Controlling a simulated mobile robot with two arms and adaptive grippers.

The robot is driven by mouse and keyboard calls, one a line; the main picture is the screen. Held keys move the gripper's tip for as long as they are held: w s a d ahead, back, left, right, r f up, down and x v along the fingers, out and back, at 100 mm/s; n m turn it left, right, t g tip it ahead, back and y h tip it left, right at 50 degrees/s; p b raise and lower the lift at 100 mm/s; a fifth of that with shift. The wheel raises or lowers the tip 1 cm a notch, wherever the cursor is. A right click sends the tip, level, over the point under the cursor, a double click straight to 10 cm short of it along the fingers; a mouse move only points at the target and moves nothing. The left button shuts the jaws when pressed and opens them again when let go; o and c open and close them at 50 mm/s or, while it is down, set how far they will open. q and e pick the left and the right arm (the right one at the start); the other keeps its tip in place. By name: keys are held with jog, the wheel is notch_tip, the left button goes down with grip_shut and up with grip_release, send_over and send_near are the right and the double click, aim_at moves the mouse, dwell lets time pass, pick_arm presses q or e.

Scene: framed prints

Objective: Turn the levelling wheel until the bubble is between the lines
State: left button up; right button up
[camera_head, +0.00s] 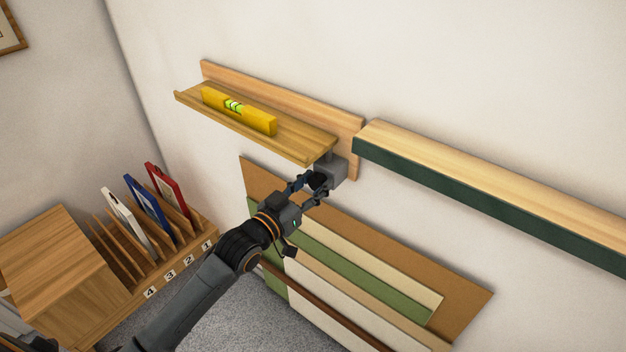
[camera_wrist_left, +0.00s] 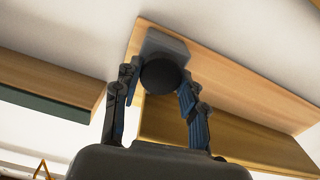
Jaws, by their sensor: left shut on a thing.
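The levelling wheel (camera_wrist_left: 163,76) is a dark round knob on a grey block (camera_head: 331,171) under the right end of the wooden picture ledge (camera_head: 305,149). My left gripper (camera_head: 316,187) is shut on the wheel; in the left wrist view its fingers (camera_wrist_left: 160,92) sit on both sides of it. A yellow spirit level (camera_head: 262,124) lies on the ledge. Its green vial (camera_head: 234,106) shows dark lines, but the bubble is too small to place against them. The ledge looks tilted in the head view, though the camera angle makes its true slope unclear. My right gripper is not in view.
A second ledge (camera_head: 480,180) with a dark green front is on the wall to the right. Below hang brown, cream and green panels (camera_head: 350,270). A numbered wooden rack (camera_head: 160,265) with red, blue and white frames stands at lower left, beside a wooden box (camera_head: 60,255).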

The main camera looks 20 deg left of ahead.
pick_arm(q)
jog(key=shift+m+p, duration=0.6)
jog(key=shift+m, duration=1.5)
jog(key=o, duration=1.2)
jog(key=shift+c, duration=0.2)
jog(key=shift+d, duration=0.1)
jog(key=shift+s, duration=0.1)
jog(key=shift+s+a, duration=0.2)
jog(key=shift+s, duration=0.15)
jog(key=v, duration=1.1)
